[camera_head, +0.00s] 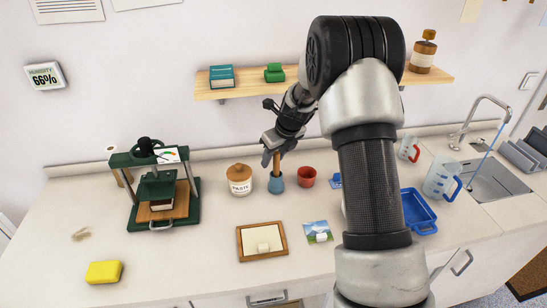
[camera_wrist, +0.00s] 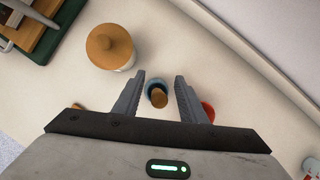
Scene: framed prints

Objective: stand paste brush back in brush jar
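The blue brush jar (camera_head: 276,184) stands on the counter between the paste jar and a red pot. The wooden handle of the paste brush (camera_head: 277,164) rises from it, near upright. My gripper (camera_head: 272,149) is just above the jar, around the upper handle. In the wrist view my gripper (camera_wrist: 160,76) is open, with clear gaps between both fingers and the handle end (camera_wrist: 159,99). The blue jar (camera_wrist: 156,88) shows behind the handle. The brush's lower end is hidden inside the jar.
The lidded paste jar (camera_head: 240,180) stands close on the left, the red pot (camera_head: 307,177) close on the right. A green press (camera_head: 165,190) stands farther left. A wooden frame (camera_head: 262,242) and a small picture (camera_head: 318,232) lie in front. A shelf (camera_head: 240,91) hangs above.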

